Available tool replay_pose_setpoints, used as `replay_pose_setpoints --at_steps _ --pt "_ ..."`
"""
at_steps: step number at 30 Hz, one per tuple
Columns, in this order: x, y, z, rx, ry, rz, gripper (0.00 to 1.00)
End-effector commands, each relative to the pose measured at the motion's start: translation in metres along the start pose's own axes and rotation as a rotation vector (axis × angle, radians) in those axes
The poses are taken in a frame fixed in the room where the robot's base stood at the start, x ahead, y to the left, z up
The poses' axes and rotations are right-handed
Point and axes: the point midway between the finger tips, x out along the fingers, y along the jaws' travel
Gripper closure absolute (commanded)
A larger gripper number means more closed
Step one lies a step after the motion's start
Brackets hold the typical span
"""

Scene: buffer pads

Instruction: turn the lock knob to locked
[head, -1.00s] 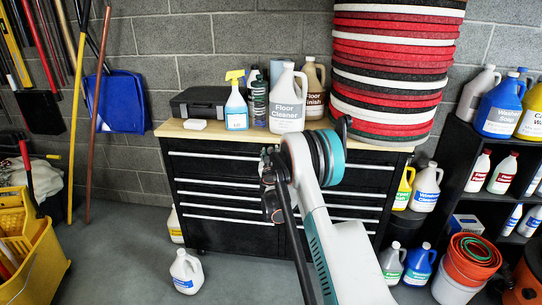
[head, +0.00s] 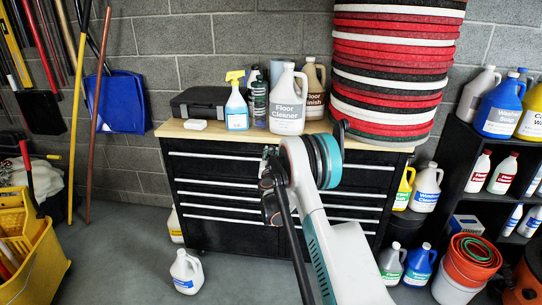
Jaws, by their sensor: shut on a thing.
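The black tool cabinet (head: 215,168) with its wooden top stands against the wall. My gripper (head: 268,186) shows only in part, as dark parts in front of the cabinet's drawers, beside my white arm. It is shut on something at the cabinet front. The fingertips and what they hold are hidden behind my arm and wrist. The lock knob cannot be made out in this view, so its angle cannot be told.
On the cabinet top stand a floor cleaner jug (head: 287,103), a spray bottle (head: 236,107), a dark case (head: 200,102) and stacked pads (head: 390,65). A white jug (head: 186,272) is on the floor. A yellow bucket (head: 40,265) stands left, a shelf (head: 463,165) right.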

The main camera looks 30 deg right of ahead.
Motion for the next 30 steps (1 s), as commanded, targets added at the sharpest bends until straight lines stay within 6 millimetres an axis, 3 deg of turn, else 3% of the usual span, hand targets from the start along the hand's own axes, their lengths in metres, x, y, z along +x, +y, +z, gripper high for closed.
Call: replay_pose_setpoints --at_steps 9,10,11,23,30 --pt "0.0 0.0 0.001 0.007 0.001 0.0 0.97" --pt "0.0 0.0 0.001 0.007 0.001 0.0 0.69" --pt "0.0 0.0 0.001 0.007 0.001 0.0 0.64" --pt "-0.004 0.0 0.0 0.006 0.001 0.0 0.64" --pt "-0.041 -0.001 0.0 0.006 0.001 -0.001 0.64"
